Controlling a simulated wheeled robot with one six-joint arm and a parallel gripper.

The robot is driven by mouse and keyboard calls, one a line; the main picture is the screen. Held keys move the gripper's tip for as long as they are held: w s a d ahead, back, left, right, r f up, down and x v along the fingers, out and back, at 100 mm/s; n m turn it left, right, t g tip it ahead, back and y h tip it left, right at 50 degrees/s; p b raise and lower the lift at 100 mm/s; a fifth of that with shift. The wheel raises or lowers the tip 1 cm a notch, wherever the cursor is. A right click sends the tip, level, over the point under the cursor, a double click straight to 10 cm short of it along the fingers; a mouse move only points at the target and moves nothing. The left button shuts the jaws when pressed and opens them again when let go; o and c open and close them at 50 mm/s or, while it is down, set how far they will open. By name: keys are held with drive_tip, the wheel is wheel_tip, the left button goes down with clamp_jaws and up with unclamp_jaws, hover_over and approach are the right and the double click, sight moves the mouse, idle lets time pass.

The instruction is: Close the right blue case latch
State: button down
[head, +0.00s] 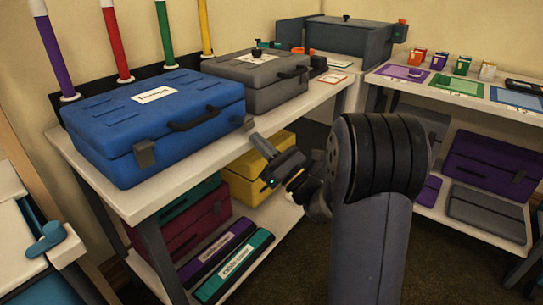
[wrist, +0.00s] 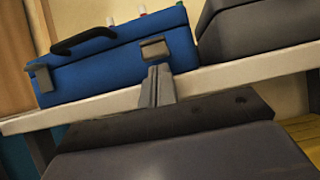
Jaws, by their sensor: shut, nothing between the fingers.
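The blue case (head: 160,118) sits lid down on the white bench, with a white label on top and a dark handle in front. Its right latch (head: 249,122) is a small grey tab that sticks out from the case's front right; it also shows in the wrist view (wrist: 154,50). The left latch (head: 144,153) is a similar grey tab, also in the wrist view (wrist: 40,78). My gripper (head: 257,138) is shut and empty, just below and in front of the right latch. In the wrist view its fingertips (wrist: 160,68) overlap the latch's lower edge; contact cannot be told.
A grey case (head: 258,82) stands right of the blue one. The bench edge (head: 210,163) runs just below my fingers. A yellow case (head: 258,180) and other cases fill the lower shelf. Open floor lies right of the bench, before a second table (head: 400,83).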

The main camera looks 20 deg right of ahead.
drive_tip(key=shift+w+a+r, duration=0.15)
drive_tip(key=shift+w, duration=0.1)
drive_tip(key=shift+r, duration=0.15)
drive_tip(key=shift+s+r+p, duration=0.1)
drive_tip(key=shift+r+p, duration=0.05)
drive_tip(key=shift+p, duration=0.6)
drive_tip(key=shift+r+g+h+p, duration=0.15)
drive_tip(key=shift+g+h+p, duration=0.15)
drive_tip(key=shift+g+p, duration=0.15)
